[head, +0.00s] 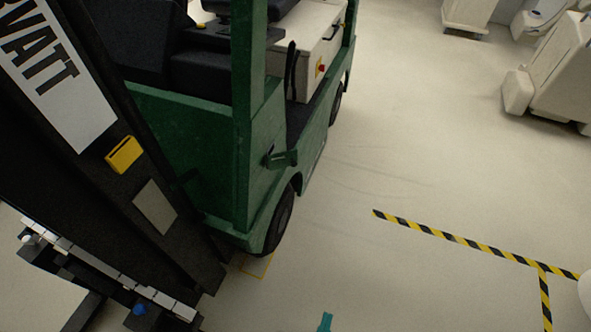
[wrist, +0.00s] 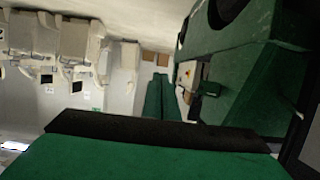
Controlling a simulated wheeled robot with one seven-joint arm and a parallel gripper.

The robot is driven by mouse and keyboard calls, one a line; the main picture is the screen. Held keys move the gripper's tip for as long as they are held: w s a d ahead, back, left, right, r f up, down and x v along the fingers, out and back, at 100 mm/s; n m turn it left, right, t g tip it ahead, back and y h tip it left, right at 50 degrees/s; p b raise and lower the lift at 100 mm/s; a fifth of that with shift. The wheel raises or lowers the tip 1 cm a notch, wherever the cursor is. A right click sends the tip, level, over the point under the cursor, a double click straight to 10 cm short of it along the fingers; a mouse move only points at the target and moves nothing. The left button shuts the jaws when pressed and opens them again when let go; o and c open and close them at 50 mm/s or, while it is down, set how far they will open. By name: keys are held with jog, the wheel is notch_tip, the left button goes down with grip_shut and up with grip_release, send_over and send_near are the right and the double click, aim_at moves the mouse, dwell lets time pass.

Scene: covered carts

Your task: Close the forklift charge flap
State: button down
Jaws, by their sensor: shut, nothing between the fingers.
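The green forklift (head: 240,150) fills the left and centre of the head view. Its charge flap (head: 283,158) is a small dark green plate sticking out from the side near the front wheel, so it stands open. In the wrist view the flap (wrist: 209,89) seems to show as a small dark piece right of the fingers. My gripper (wrist: 161,76) is shut and empty, its two green fingers side by side, apart from the forklift. In the head view only a teal tip of my gripper (head: 325,321) shows at the bottom edge, right of and nearer than the flap.
The forklift's dark mast (head: 120,190) leans across the left. Yellow-black floor tape (head: 450,237) lies at right. Pale covered carts (head: 555,80) stand at the upper right; several pale covered shapes (wrist: 75,45) show in the wrist view. The floor right of the forklift is clear.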

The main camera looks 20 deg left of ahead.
jog(key=w+f+n+y, duration=0.1)
jog(key=w+f+y, duration=0.1)
jog(key=w+f, duration=0.5)
jog(key=n+g+y, duration=0.1)
jog(key=n+y, duration=0.6)
jog(key=y, duration=0.3)
send_near(295, 165)
jog(key=x, duration=0.6)
jog(key=shift+w+a, duration=0.15)
jog(key=shift+a, duration=0.05)
jog(key=shift+w, duration=0.1)
